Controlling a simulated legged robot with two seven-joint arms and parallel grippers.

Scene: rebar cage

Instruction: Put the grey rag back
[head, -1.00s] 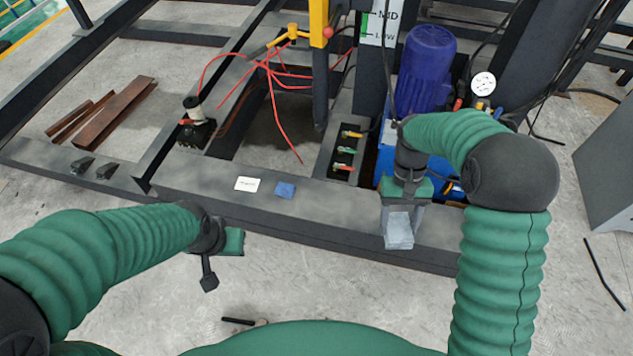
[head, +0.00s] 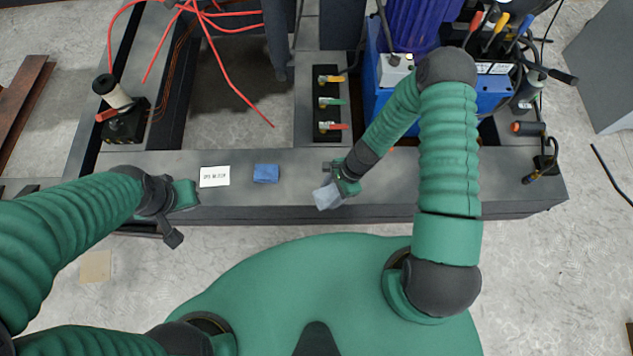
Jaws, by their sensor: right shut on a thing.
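The grey rag (head: 327,197) is light grey and crumpled. It hangs from my right gripper (head: 336,180), which is shut on it over the front part of the dark beam (head: 420,187). I cannot tell whether the rag touches the beam. A folded blue rag (head: 266,173) lies flat on the beam, left of the grey one.
Behind the beam stand valves with coloured handles (head: 330,104) and a blue pump unit (head: 495,92). Loose red hoses (head: 235,85) hang at the back left. A tool holder (head: 541,165) is at the beam's right end. The beam between the blue rag and the right gripper is bare.

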